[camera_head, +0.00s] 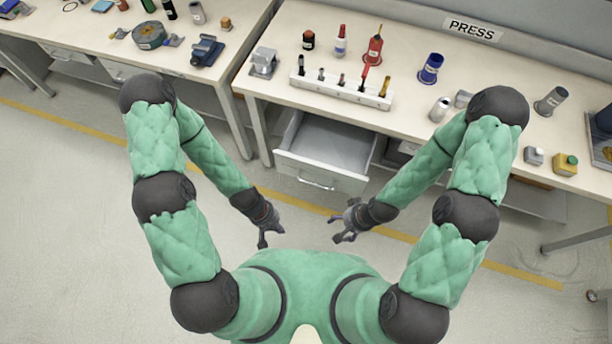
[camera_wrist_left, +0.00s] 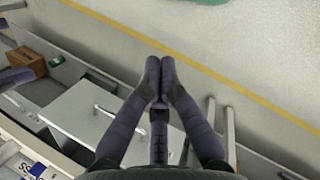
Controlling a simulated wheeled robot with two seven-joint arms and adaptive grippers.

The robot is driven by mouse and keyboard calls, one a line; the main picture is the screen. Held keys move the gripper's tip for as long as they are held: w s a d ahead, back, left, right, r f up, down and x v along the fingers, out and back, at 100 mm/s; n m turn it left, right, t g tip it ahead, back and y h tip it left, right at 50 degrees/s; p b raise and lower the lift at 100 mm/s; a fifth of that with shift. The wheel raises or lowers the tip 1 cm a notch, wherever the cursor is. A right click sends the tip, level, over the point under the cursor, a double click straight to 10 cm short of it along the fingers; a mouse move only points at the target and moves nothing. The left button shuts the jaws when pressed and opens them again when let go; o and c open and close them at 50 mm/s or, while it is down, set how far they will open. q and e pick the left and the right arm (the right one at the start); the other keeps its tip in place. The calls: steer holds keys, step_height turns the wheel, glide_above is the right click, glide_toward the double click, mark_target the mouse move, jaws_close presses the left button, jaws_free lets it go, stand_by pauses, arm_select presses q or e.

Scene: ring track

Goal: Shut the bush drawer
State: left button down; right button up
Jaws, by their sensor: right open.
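A drawer (camera_head: 320,173) under the press bench stands pulled out, and its inside looks empty. Its front has a bar handle. No label on it can be read, so I cannot tell from print that it is the bush drawer. A pale front with a handle also shows in the left wrist view (camera_wrist_left: 78,112). My left gripper (camera_head: 263,240) hangs in front of the drawer, to its lower left, apart from it. Its fingertips meet in the left wrist view (camera_wrist_left: 160,68), with nothing between them. My right gripper (camera_head: 340,229) is open and empty, in front of the drawer and apart from it.
The press bench (camera_head: 262,88) carries a white tool rack (camera_head: 340,90), a blue spool (camera_head: 430,68) and a red funnel-shaped can (camera_head: 373,50). Another bench (camera_head: 85,42) stands to the left. The floor between the drawer and my body is clear, with a yellow line (camera_head: 520,273).

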arm_select(q)
step_height(320, 180, down, 4)
steer(key=s+n+g+h+b, duration=0.2)
steer(key=s+n, duration=0.1)
steer(key=n, duration=0.4)
steer(key=n+t+h+b, duration=0.5)
steer(key=n+t+h, duration=0.6)
steer(key=n, duration=1.8)
glide_toward(299, 179)
steer(key=s+r+t+y, duration=0.1)
steer(key=s+r, duration=0.1)
steer(key=s, duration=0.2)
steer(key=x, duration=0.3)
steer(key=w+b+x, duration=0.1)
steer(key=x, duration=0.3)
steer(key=w+a+x, duration=0.1)
steer(key=x, duration=0.3)
steer(key=shift+w+d, duration=0.1)
steer(key=shift+d, duration=0.1)
steer(key=shift+w+d+r+b, duration=0.15)
steer(key=shift+w+b, duration=0.2)
steer(key=shift+w, duration=0.3)
steer(key=shift+w, duration=0.1)
